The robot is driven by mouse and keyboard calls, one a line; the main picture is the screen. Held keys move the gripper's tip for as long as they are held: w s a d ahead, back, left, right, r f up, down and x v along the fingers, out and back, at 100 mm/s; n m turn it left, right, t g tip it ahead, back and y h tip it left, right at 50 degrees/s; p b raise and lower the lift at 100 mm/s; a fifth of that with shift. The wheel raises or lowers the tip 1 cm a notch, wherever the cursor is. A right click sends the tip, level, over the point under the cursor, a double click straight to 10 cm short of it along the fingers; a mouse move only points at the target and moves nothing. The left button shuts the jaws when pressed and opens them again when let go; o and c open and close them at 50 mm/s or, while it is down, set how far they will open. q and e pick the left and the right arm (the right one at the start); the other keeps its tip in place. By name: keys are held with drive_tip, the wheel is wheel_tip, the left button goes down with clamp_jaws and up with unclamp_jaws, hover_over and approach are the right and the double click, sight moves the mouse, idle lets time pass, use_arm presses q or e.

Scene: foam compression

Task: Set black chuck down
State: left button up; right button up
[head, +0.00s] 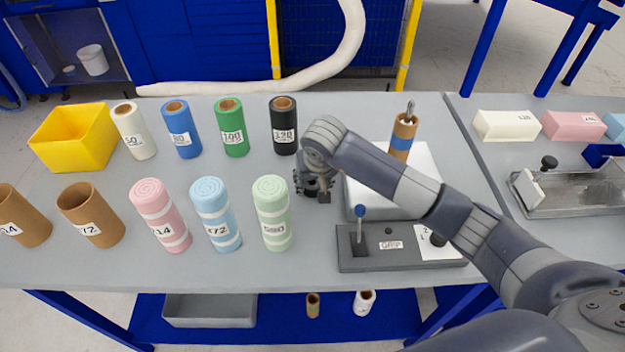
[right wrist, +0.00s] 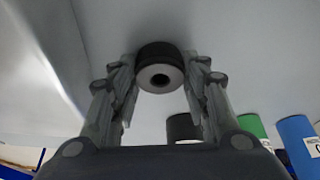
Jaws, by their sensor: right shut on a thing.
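The black chuck (right wrist: 159,68) is a short dark cylinder with a grey ring and a central hole on the end facing the right wrist camera. My right gripper (right wrist: 160,85) is shut on it, with one finger at each side. In the head view my right gripper (head: 314,182) points down over the grey table, left of the white plate, and largely hides the chuck. I cannot tell whether the chuck touches the tabletop. My left gripper is not in view.
A grey fixture (head: 400,247) with a blue-knobbed lever stands in front of the white plate (head: 420,160), which bears a brown roll on a spindle (head: 403,135). A green foam roll (head: 272,213) and black roll (head: 284,128) stand to the left. Bare table (head: 310,228) lies between.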

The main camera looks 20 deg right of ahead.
drive_tip(key=shift+f, duration=0.2)
drive_tip(key=o, duration=1.1)
drive_tip(key=shift+r, duration=0.1)
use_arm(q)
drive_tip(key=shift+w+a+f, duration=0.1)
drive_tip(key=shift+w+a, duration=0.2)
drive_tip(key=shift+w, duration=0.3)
use_arm(e)
drive_tip(key=shift+o, duration=0.4)
drive_tip(key=shift+r, duration=0.5)
use_arm(q)
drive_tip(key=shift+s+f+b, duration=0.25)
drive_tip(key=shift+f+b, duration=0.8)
drive_tip(key=shift+b, duration=0.05)
use_arm(e)
drive_tip(key=v, duration=1.1)
drive_tip(key=shift+s, duration=0.15)
drive_tip(key=shift+r, duration=0.1)
